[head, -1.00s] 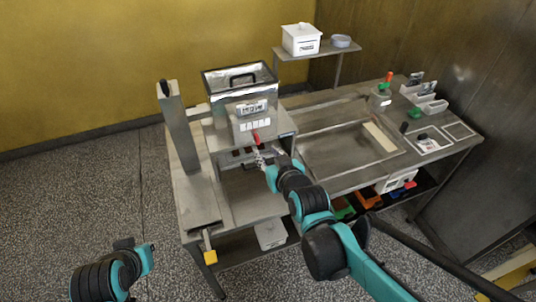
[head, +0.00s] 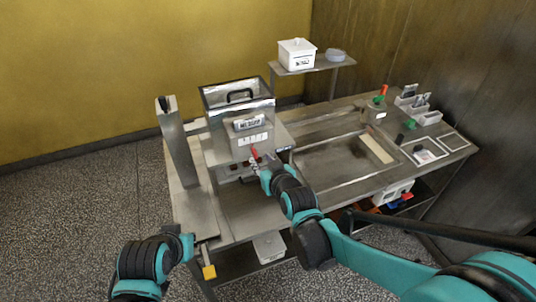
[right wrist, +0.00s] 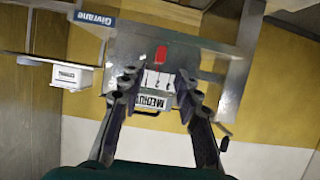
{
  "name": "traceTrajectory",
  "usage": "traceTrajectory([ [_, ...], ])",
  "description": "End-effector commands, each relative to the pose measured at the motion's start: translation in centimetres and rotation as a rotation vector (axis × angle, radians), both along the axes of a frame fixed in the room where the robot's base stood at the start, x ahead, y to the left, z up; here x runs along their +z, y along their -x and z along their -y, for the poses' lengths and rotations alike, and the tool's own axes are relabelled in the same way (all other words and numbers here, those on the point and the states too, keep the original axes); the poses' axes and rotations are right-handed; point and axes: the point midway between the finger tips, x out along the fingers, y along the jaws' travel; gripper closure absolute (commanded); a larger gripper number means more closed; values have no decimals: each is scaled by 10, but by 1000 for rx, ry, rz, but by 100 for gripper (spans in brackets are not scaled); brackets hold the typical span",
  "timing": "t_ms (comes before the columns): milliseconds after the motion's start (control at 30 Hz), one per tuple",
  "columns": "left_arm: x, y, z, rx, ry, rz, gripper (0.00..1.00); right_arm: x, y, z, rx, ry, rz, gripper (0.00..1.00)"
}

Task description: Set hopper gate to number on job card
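The metal hopper (head: 238,100) stands on the bench's left part, with a dark handle on its lid. Its front has a label and a white scale plate (head: 253,139); the scale's numbers are too small to read. A red gate lever (head: 256,155) sits just below the scale. My right gripper (head: 262,169) is at the lever. In the right wrist view, my right gripper (right wrist: 156,88) is open, its fingers apart, and the red lever (right wrist: 160,55) shows between and beyond the tips. A printed card (head: 425,153) lies at the bench's right; its text is unreadable. My left gripper (head: 186,244) is near the bench's front left corner; its fingers are unclear.
A tall metal post (head: 178,145) stands left of the hopper. A shallow tray (head: 330,165) is right of it. Small holders (head: 415,102) stand at the right. A yellow tag (head: 209,272) hangs at the front left.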

Motion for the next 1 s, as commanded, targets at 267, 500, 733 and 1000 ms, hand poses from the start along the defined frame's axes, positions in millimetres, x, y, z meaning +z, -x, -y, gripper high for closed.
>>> traceTrajectory([
  [267, -13, 0, 0, 0, 0, 0, 100, -20, -41, -13, -2, -1, 0, 67],
  [500, -15, 0, 0, 0, 0, 0, 100, -25, -56, -17, -2, -1, 0, 67],
  [733, -15, 0, 0, 0, 0, 0, 100, -25, -56, -17, -1, -1, 0, 67],
  [1000, -15, 0, 0, 0, 0, 0, 100, -25, -56, -17, -1, -1, 0, 100],
])
